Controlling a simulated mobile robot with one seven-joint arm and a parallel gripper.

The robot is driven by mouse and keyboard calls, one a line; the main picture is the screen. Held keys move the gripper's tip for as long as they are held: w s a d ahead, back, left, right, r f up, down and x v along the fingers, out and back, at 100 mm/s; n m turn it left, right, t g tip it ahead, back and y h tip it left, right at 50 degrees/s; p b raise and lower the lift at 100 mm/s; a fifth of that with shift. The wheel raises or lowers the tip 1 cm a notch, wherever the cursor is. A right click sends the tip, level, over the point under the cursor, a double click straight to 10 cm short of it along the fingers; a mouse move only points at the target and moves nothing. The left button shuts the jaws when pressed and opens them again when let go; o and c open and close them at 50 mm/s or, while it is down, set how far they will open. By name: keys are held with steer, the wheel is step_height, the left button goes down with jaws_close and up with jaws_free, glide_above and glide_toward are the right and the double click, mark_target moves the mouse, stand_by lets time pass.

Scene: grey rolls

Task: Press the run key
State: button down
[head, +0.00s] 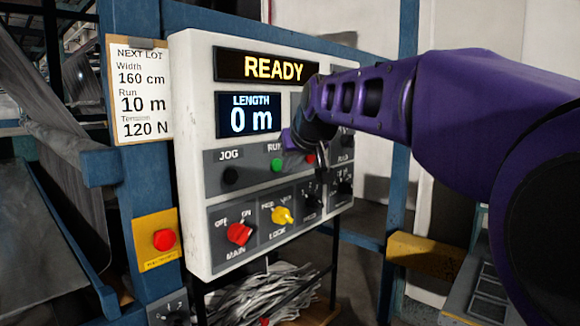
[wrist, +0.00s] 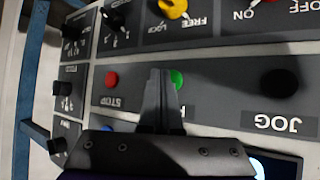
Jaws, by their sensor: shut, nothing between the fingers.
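The white control panel (head: 190,130) reads READY on its top display (head: 266,67) and 0 m on the LENGTH display (head: 250,117). The green run key (head: 277,165) sits under the RUN label, between the black JOG key (head: 230,175) and the red STOP key (head: 310,159). My gripper (head: 288,140) is shut and empty in front of the panel, near the run key. In the wrist view, which is upside down, the fingertips (wrist: 160,73) overlap the left edge of the green key (wrist: 177,80). Whether they touch it I cannot tell.
Below are the red MAIN switch (head: 240,233), yellow LOCK switch (head: 282,215) and black knobs (head: 312,201). A red button on a yellow plate (head: 164,240) is at lower left. A lot card (head: 140,92) gives 160 cm, 10 m, 120 N.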

steer(key=shift+w+a, duration=0.25)
steer(key=shift+w+a+p, duration=0.25)
steer(key=shift+a+p, duration=0.1)
steer(key=shift+p, duration=0.05)
stand_by(0.7)
stand_by(0.3)
steer(key=shift+s+d+b, duration=0.5)
steer(key=shift+s+d, duration=0.05)
steer(key=shift+d, duration=0.1)
steer(key=s+d+b, duration=0.1)
steer(key=d, duration=0.1)
steer(key=s+d+b, duration=0.1)
steer(key=s+d, duration=0.1)
steer(key=shift+s, duration=0.1)
stand_by(0.8)
